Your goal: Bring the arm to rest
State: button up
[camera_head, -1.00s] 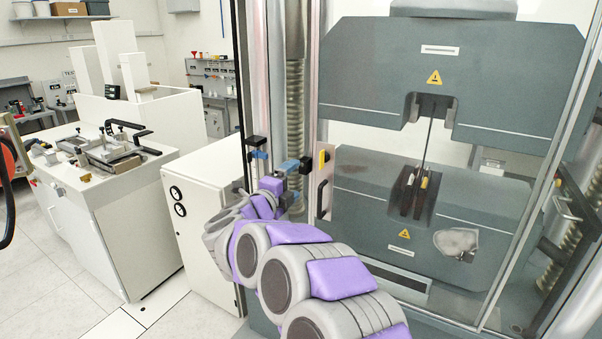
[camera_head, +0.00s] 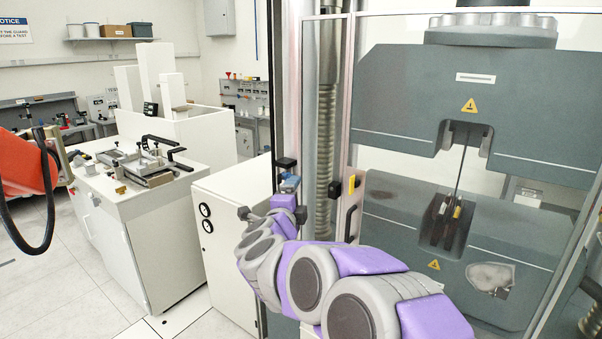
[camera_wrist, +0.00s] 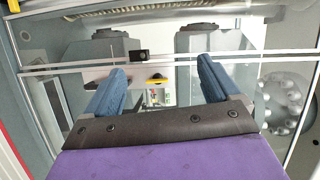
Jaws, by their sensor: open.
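My arm, grey and purple, reaches up from the lower right of the head view and is bent. My gripper (camera_head: 289,184) is at its far end, small and partly hidden by the wrist, left of the guard door's dark handle (camera_head: 350,222). In the wrist view its two blue fingers (camera_wrist: 162,78) stand wide apart with nothing between them. Beyond them is a clear panel with pale bars and a black block (camera_wrist: 139,56); no contact shows.
The grey testing machine (camera_head: 400,95) stands right behind a clear guard, a thin dark specimen (camera_head: 461,165) between its heads. A white cabinet (camera_head: 225,230) is left of my gripper. A white bench (camera_head: 150,235) and an orange object (camera_head: 25,165) are farther left. Floor shows at lower left.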

jog(key=s+a+n+g+y, duration=0.2)
jog(key=s+a+n+y, duration=0.3)
jog(key=s+n+y, duration=0.4)
jog(key=s+f+n+g+y, duration=0.1)
jog(key=s+f+n+g, duration=0.5)
jog(key=s, duration=0.4)
jog(key=s+d+f+n+g+h, duration=0.1)
jog(key=s+d+f+g, duration=0.2)
jog(key=s+d, duration=0.3)
jog(key=s+d+f+n+g+h, duration=0.2)
jog(key=s+d+f+g, duration=0.2)
jog(key=s, duration=1.2)
jog(key=s+d+f+n+g+h, duration=0.1)
jog(key=s+d+f, duration=0.4)
jog(key=s+d, duration=0.5)
jog(key=s+g+h, duration=0.1)
jog(key=s+g, duration=0.1)
jog(key=shift+f+n+g, duration=0.15)
jog(key=shift+n+g, duration=0.25)
